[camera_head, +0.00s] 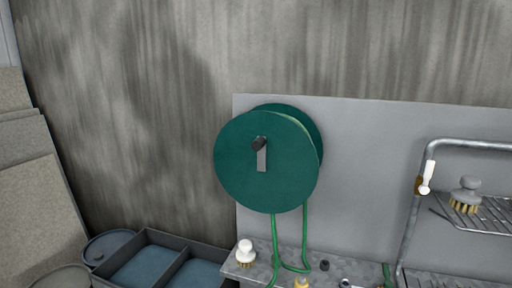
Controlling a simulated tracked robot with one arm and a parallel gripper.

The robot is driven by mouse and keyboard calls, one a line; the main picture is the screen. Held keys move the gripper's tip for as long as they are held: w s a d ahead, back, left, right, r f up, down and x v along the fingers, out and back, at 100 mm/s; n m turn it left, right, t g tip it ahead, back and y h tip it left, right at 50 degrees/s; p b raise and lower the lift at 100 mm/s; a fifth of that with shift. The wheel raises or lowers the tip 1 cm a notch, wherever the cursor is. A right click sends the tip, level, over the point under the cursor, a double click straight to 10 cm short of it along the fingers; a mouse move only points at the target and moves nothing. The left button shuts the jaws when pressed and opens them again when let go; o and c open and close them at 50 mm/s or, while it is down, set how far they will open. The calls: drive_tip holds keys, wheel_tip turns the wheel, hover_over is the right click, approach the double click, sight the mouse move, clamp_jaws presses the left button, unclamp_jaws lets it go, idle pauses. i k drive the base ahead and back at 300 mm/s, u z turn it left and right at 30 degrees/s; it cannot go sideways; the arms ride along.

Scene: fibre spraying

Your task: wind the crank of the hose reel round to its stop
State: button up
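The hose reel (240,178) is a dark green drum with two round discs, mounted in front of a grey panel near the picture's middle. Its crank (262,160) is a short light grey arm on the front disc, running up and down. A dark knob (259,143) sits at the arm's upper end. A green hose (305,225) hangs from the reel to the bench below. No stop can be made out on the reel. My gripper does not show in this view, and nothing touches the crank.
A metal bench (240,270) below holds a white-knobbed brush (245,250) and small items. A tube-framed rack (413,215) with another brush (466,192) stands at right. A divided dark bin (188,242) lies lower left. The space before the reel looks clear.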

sight(258, 145)
drive_tip(key=u, duration=0.1)
drive_tip(key=i, duration=1)
drive_tip(key=z, duration=0.1)
